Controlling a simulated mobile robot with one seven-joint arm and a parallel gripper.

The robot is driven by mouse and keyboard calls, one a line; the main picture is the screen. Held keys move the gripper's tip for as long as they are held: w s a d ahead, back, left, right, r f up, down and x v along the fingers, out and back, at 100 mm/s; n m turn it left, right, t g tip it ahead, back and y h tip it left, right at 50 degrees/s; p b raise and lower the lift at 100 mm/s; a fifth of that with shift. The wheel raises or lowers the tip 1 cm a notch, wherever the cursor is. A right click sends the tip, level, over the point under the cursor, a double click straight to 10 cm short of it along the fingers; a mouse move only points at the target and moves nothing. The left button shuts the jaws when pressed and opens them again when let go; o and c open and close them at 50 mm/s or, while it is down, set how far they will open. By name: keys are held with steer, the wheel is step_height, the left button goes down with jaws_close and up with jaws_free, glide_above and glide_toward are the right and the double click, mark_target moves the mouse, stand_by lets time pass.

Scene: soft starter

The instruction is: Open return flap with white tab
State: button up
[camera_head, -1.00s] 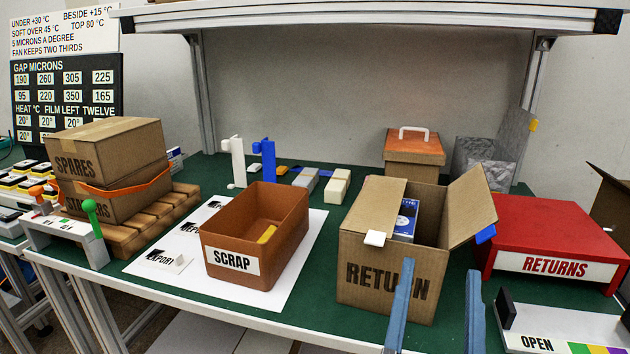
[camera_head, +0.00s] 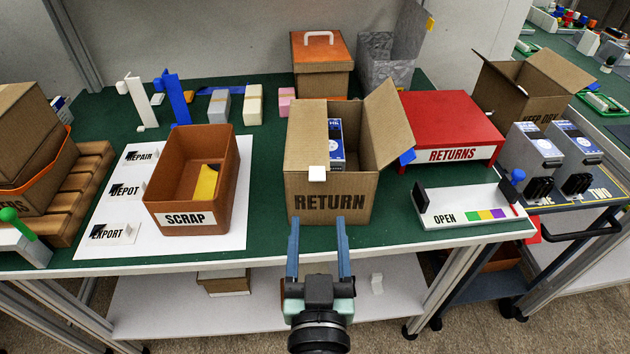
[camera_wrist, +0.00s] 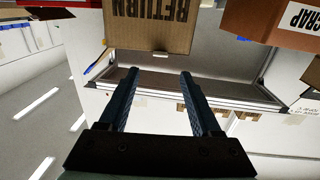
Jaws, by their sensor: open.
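The RETURN cardboard box (camera_head: 357,199) stands near the front edge of the bench. Its left flap (camera_head: 305,135) lies flat over the left part of the opening, with the white tab (camera_head: 317,173) at its front edge. Its right flap (camera_head: 393,122) is tilted up and outward and carries a blue tab (camera_head: 407,157). A blue and white carton (camera_head: 336,140) shows inside. My gripper (camera_head: 318,224) is open and empty in front of the box, below the white tab and apart from it. In the wrist view, my gripper (camera_wrist: 158,78) points at the upside-down RETURN box (camera_wrist: 150,32).
The brown SCRAP bin (camera_head: 228,188) stands left of the box. The red RETURNS platform (camera_head: 450,115) and the OPEN panel (camera_head: 465,204) with a blue-knobbed lever are on the right. An orange-lidded box (camera_head: 320,65) is behind. Green bench shows between the box and SCRAP bin.

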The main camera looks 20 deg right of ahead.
mark_target(317, 181)
steer(key=x, duration=0.9)
steer(key=shift+a, duration=0.1)
jaws_close()
stand_by(1.2)
